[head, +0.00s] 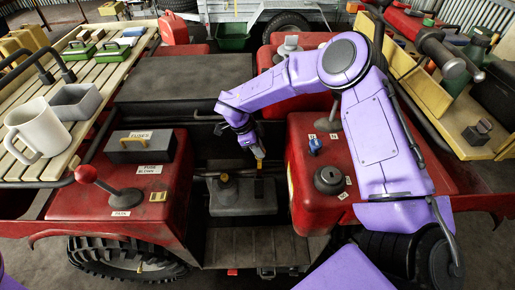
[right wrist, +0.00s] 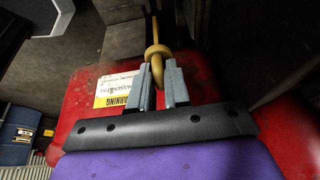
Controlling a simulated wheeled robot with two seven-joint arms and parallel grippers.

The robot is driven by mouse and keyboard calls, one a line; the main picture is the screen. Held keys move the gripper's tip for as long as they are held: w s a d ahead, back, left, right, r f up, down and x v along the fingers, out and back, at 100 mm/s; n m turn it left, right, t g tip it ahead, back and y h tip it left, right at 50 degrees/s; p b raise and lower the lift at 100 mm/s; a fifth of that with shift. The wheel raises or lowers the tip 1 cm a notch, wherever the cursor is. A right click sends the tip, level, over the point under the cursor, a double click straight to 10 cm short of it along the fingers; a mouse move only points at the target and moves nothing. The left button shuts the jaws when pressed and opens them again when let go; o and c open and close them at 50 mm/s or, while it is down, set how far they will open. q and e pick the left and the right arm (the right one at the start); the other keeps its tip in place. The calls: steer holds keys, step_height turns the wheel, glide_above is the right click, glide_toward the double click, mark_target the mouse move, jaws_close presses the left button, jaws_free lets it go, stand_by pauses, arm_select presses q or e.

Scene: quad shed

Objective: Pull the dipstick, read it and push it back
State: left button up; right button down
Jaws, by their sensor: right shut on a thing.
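The dipstick shows in the right wrist view as a yellow ring handle (right wrist: 158,52) with a thin yellow shaft running away from it. My right gripper (right wrist: 159,72) is shut on this handle, one grey finger on each side. In the head view my right gripper (head: 259,154) hangs over the gap between the red bodywork halves, above a grey engine block (head: 235,203) with a dark cap. A small yellow piece (head: 258,188) shows on the block below the gripper. I cannot tell how far the shaft sits in its tube. My left gripper is out of view.
A red-knobbed lever (head: 86,174) and a grey box (head: 141,147) stand on the left fender. A black cap (head: 329,180) and blue knob (head: 315,146) sit on the right fender. A white mug (head: 38,130) stands on the left slatted rack.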

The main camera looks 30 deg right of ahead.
mark_target(258, 175)
steer(key=shift+r+p, duration=0.1)
steer(key=shift+p, duration=0.2)
steer(key=shift+a+f, duration=0.1)
steer(key=shift+f, duration=0.15)
stand_by(0.8)
steer(key=shift+f+b, duration=3.5)
steer(key=shift+f, duration=2.15)
steer(key=c, duration=1)
jaws_free()
steer(key=shift+r, duration=0.1)
